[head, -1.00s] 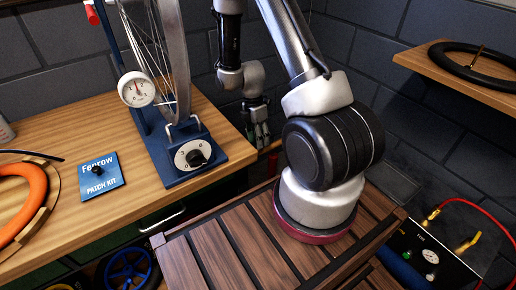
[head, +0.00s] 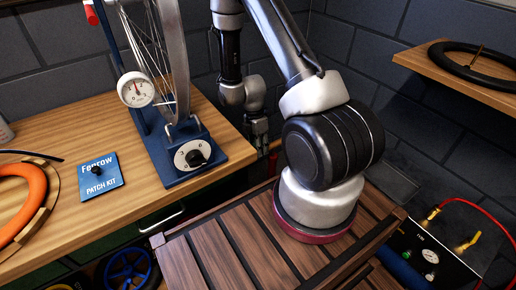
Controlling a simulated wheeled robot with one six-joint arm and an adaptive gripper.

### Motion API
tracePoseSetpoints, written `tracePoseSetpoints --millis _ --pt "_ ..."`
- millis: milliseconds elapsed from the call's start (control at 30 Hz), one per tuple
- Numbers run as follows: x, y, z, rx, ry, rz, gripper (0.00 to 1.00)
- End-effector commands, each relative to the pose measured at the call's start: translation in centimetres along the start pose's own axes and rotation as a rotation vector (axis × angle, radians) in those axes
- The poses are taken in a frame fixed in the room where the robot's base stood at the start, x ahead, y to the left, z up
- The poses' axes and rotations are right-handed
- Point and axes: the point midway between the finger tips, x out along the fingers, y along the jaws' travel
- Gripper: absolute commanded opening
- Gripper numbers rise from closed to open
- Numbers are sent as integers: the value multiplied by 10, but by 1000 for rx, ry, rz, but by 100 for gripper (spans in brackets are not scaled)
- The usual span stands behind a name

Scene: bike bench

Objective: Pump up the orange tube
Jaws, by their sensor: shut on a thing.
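The orange tube (head: 32,190) lies at the left edge of the wooden bench, with a tan, dark-edged ring around part of it; its left side is cut off. My gripper (head: 261,143) is just past the bench's right edge, pointing down, far from the tube. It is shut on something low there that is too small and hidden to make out. A small reddish piece (head: 275,146) shows beside the fingers. I cannot tell whether it belongs to the held thing. No full pump shows.
A blue wheel stand (head: 185,160) with a gauge and a patch kit (head: 100,176) are on the bench (head: 70,225). A black tyre (head: 478,66) lies on the right shelf. A panel with valves and a red hose (head: 484,205) is at lower right.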

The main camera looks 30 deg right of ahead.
Motion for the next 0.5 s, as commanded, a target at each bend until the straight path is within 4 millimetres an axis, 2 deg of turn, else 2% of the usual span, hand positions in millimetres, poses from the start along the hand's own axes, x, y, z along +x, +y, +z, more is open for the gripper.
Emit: tracePoseSetpoints --millis 167,267,367,500 --pt "-4 -2 0 1 0 -1 0" --pt "-15 -3 0 1 0 1 0" --pt "-33 -6 0 1 0 2 0" --pt "-71 -13 0 0 0 5 0"
